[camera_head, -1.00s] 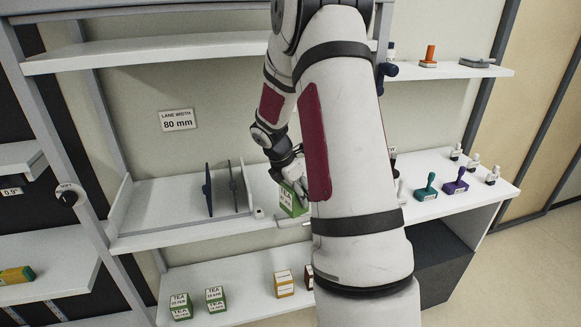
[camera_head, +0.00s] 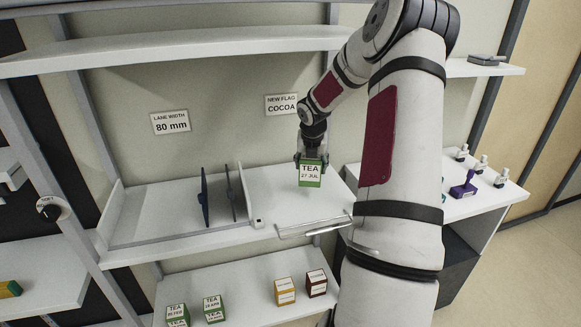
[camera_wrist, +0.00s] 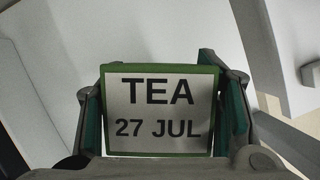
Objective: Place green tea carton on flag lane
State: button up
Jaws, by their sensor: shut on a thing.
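My gripper (camera_head: 311,158) is shut on a green tea carton (camera_head: 310,173) labelled "TEA 27 JUL". It holds the carton upright above the right part of the middle shelf (camera_head: 280,200). In the wrist view the carton (camera_wrist: 160,110) sits between the two fingers, its label facing the camera. A "NEW FLAG COCOA" sign (camera_head: 281,104) is on the wall behind the gripper. A "LANE WIDTH 80 mm" sign (camera_head: 171,123) is on the wall to the left. I cannot tell which lane is the flag lane.
Dark upright dividers (camera_head: 205,196) and a pale divider (camera_head: 243,194) stand on the middle shelf. Several green tea cartons (camera_head: 213,303), a yellow carton (camera_head: 285,291) and a dark red carton (camera_head: 316,283) are on the lower shelf. A purple stamp (camera_head: 464,186) and small bottles stand at right.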

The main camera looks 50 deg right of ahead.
jog(key=w, duration=0.3)
jog(key=w+d, duration=0.1)
jog(key=w, duration=0.2)
jog(key=w+d+f, duration=0.1)
jog(key=w, duration=0.3)
jog(key=shift+b, duration=0.3)
jog(key=shift+f+p, duration=0.3)
jog(key=shift+f, duration=1.4)
jog(key=shift+f, duration=0.15)
jog(key=o, duration=1.2)
jog(key=shift+o, duration=0.2)
